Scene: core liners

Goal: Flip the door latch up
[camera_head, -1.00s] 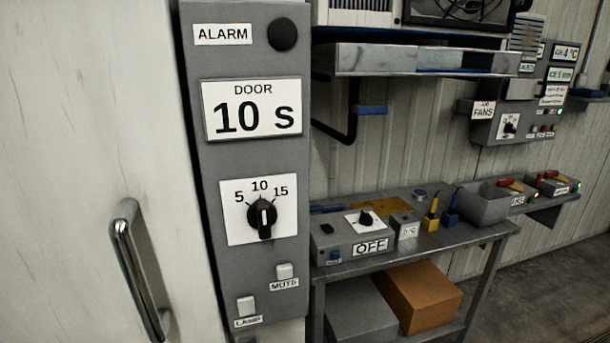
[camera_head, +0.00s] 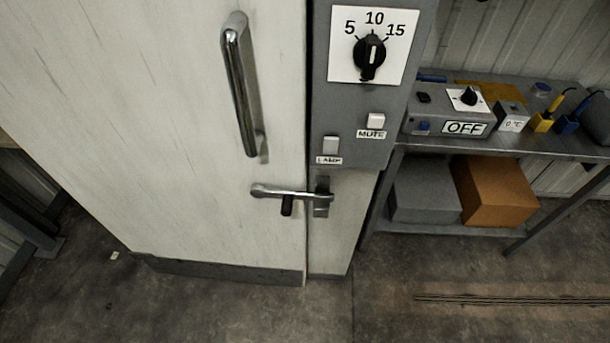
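The door latch (camera_head: 290,193) is a metal bar lying about level across the seam between the white door (camera_head: 170,140) and its frame. Its rounded end is at the left, on the door. Its right end meets a bracket (camera_head: 323,198) on the frame, and a short dark peg (camera_head: 287,206) hangs below the bar. A long chrome handle (camera_head: 240,85) stands upright on the door above the latch. My gripper is not in view.
A grey alarm panel (camera_head: 350,115) with a dial stands just right of the door, above the latch. Further right is a metal bench (camera_head: 480,142) with an OFF box on top and cartons below. The concrete floor (camera_head: 300,315) in front is clear.

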